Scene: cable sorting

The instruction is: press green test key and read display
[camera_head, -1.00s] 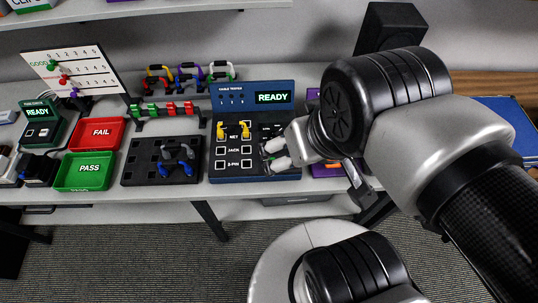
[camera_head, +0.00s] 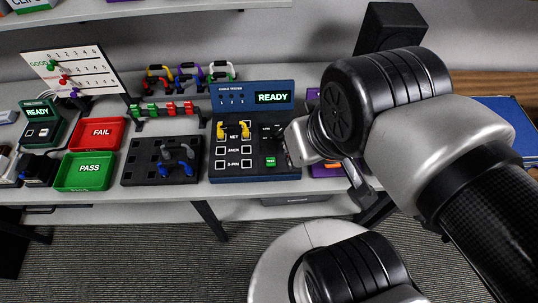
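The cable tester (camera_head: 253,180) is a dark blue box on the bench with an upright panel. Its display (camera_head: 273,98) reads READY in green. The green test key (camera_head: 270,161) shows uncovered at the lower right of the tester's face. Yellow plugs (camera_head: 245,130) of a cable sit in the NET row; the JACK and 2-PIN sockets look empty. My gripper (camera_head: 284,146) is just right of the key, at the tester's right side. Its fingers are mostly out of sight, so their opening cannot be made out.
A green PASS tray (camera_head: 85,186) and a red FAIL tray (camera_head: 78,137) lie left of a black holder (camera_head: 140,176) with grey and blue cables. A rack (camera_head: 165,111) and a white score board (camera_head: 68,70) stand behind. A purple item lies right of the tester.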

